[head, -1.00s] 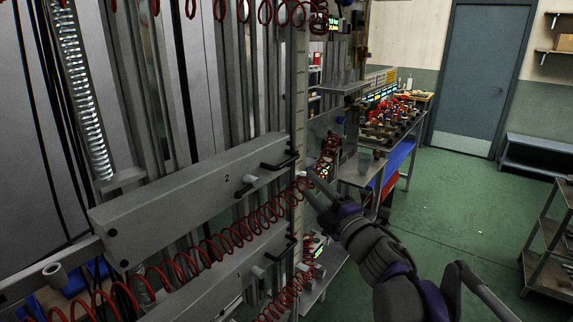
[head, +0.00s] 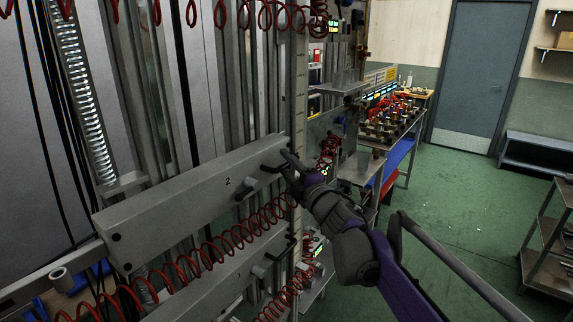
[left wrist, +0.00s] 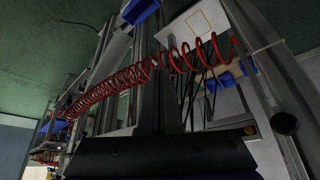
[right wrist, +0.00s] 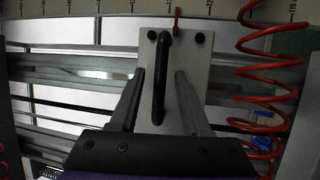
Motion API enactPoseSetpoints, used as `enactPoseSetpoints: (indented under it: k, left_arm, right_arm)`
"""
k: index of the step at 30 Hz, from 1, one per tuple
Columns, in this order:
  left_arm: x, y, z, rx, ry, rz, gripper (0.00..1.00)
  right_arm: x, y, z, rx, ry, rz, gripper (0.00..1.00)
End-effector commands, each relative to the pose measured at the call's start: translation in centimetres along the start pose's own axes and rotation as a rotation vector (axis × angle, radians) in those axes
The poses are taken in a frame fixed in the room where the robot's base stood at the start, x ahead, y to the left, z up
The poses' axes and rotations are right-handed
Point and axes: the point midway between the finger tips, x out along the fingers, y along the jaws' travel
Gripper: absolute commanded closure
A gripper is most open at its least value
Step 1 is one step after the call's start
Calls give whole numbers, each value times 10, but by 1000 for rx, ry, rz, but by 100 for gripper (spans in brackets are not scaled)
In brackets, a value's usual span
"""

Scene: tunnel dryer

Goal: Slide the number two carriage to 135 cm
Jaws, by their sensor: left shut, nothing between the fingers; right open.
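The number two carriage (head: 195,192) is a grey bar marked "2", slanting across the head view. A black handle (head: 273,168) is at its right end. A dark clamp lever (head: 247,189) sticks out near the number. My right gripper (head: 287,161) is at the handle. In the right wrist view the black handle (right wrist: 160,85) stands between the open fingers of my right gripper (right wrist: 157,85), with gaps on both sides. A red pointer (right wrist: 177,22) reaches toward the scale (right wrist: 90,8). My left gripper (left wrist: 165,85) is shut and empty, and shows only in the left wrist view.
A second grey carriage (head: 225,283) sits below, with its own handle. Coiled red hoses (head: 225,240) hang in front of the carriages; one is beside my right gripper (right wrist: 270,75). A bench (head: 375,145) with fittings stands behind. Green floor (head: 450,225) is open to the right.

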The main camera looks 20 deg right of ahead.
Motion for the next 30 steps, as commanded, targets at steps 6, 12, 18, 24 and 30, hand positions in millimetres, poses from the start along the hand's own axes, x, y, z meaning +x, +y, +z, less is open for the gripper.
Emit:
enactPoseSetpoints:
  k: [6, 12, 18, 24, 30]
  left_arm:
    - [0, 0, 0, 0, 0, 0, 100]
    - [0, 0, 0, 0, 0, 0, 100]
    - [0, 0, 0, 0, 0, 0, 100]
    - [0, 0, 0, 0, 0, 0, 100]
    - [0, 0, 0, 0, 0, 0, 100]
  right_arm:
    - [0, 0, 0, 0, 0, 0, 67]
    - [0, 0, 0, 1, 0, 0, 100]
    - [0, 0, 0, 1, 0, 0, 100]
    - [0, 0, 0, 1, 0, 0, 100]
    - [0, 0, 0, 1, 0, 0, 100]
